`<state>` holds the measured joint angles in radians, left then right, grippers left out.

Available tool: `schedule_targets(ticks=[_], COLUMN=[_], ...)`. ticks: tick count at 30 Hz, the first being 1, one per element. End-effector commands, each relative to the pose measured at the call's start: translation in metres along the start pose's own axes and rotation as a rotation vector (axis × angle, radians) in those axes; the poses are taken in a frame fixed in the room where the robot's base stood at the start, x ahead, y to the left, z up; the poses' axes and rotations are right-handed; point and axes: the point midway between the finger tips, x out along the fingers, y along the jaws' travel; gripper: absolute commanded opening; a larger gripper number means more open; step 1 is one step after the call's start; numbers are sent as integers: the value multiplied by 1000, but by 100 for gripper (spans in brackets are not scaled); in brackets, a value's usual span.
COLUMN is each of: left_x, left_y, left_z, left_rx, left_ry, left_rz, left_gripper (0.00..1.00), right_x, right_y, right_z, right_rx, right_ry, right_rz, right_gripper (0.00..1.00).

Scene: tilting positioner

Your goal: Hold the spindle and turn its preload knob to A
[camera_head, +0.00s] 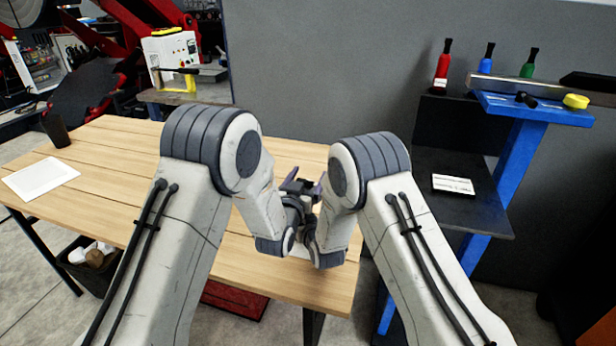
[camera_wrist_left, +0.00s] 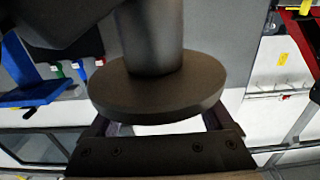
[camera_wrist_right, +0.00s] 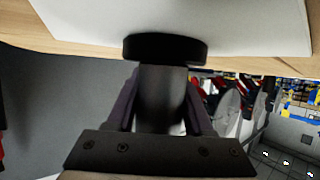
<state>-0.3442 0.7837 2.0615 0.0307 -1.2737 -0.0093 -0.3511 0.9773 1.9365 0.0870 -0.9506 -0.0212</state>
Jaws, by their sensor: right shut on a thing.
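The spindle shows as a dark grey cylinder (camera_wrist_right: 163,100) with a dark round flange against a white plate (camera_wrist_right: 225,25) in the right wrist view. My right gripper (camera_wrist_right: 160,105) has its fingers on both sides of this cylinder and is shut on it. In the left wrist view a wide dark disc (camera_wrist_left: 158,92) sits on a grey cylinder (camera_wrist_left: 150,35). My left gripper (camera_wrist_left: 158,125) is open, its fingers wide apart at the disc, which partly hides them. In the head view my left gripper (camera_head: 306,180) is small, between my two wrists. No mark A is readable.
The wooden table (camera_head: 110,150) has free room at left, with a white sheet (camera_head: 40,178) and a dark cup (camera_head: 55,127). A grey partition stands behind.

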Motion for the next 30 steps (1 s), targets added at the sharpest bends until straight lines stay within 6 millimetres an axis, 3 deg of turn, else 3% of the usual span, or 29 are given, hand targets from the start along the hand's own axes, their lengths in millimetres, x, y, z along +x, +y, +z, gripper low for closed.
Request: schedule_targets(ticks=[1, 6, 17, 30], left_x=[0, 0, 0, -1], left_y=[0, 0, 0, 9], left_z=[0, 0, -1, -2], left_rx=[0, 0, -1, 0], left_ry=[0, 0, 3, 7], left_rz=[0, 0, 52, 389], left_gripper=[66, 1, 0, 0], right_x=[0, 0, 0, 0], right_y=[0, 0, 0, 0], right_z=[-2, -2, -2, -1], right_rx=[0, 0, 1, 1], right_ry=[3, 3, 3, 3], right_rz=[0, 0, 0, 0], right_gripper=[0, 0, 0, 0])
